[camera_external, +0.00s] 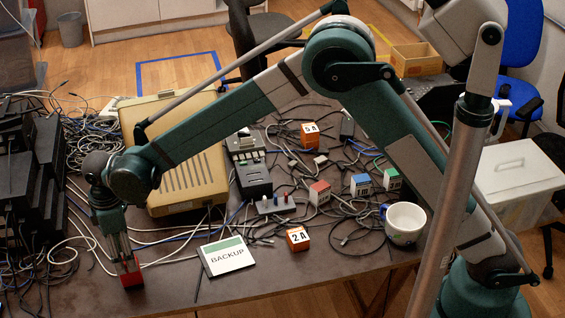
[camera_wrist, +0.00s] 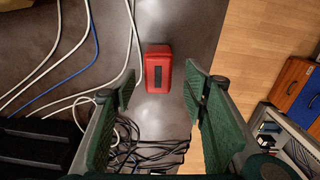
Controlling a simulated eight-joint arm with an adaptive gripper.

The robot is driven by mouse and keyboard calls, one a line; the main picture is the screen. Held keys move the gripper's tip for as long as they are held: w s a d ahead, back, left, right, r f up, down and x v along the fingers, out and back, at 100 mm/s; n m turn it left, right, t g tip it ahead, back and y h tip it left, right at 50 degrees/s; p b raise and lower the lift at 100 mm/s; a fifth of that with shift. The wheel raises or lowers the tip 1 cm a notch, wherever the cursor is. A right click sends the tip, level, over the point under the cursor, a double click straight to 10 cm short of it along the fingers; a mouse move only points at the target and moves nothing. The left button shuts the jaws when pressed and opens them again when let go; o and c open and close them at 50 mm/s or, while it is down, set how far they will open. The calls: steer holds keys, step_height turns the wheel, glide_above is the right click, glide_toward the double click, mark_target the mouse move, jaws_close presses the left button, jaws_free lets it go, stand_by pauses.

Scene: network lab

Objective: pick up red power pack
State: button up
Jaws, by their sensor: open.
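A small red power pack (camera_external: 131,278) with a dark rectangle on its top sits on the dark table near the left front edge. It also shows in the wrist view (camera_wrist: 157,69), upper middle. My gripper (camera_external: 122,260) points down just over it, and the fingertips overlap the pack in the external view. In the wrist view my gripper (camera_wrist: 160,86) is open, with one green finger pad on each side and the pack between and slightly ahead of them. The pads stand apart from the pack, and nothing is held.
White and blue cables lie left of the pack, and black cables and a black box (camera_wrist: 38,145) lie nearby. A BACKUP box (camera_external: 227,256), an orange block (camera_external: 298,238), a red-topped block (camera_external: 319,192) and a mug (camera_external: 404,224) stand farther right. The table edge is close by.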

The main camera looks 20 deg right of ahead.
mark_target(125, 280)
steer(key=shift+f, duration=0.9)
steer(key=shift+f, duration=0.1)
steer(key=shift+f, duration=1.2)
steer(key=shift+f, duration=0.1)
steer(key=shift+w+d+f+b, duration=0.1)
steer(key=shift+f+b, duration=0.3)
steer(key=shift+f, duration=0.85)
steer(key=shift+w+f+b, duration=0.1)
steer(key=shift+f+b, duration=0.3)
steer(key=shift+f, duration=0.85)
steer(key=shift+c, duration=0.6)
steer(key=c, duration=1.1)
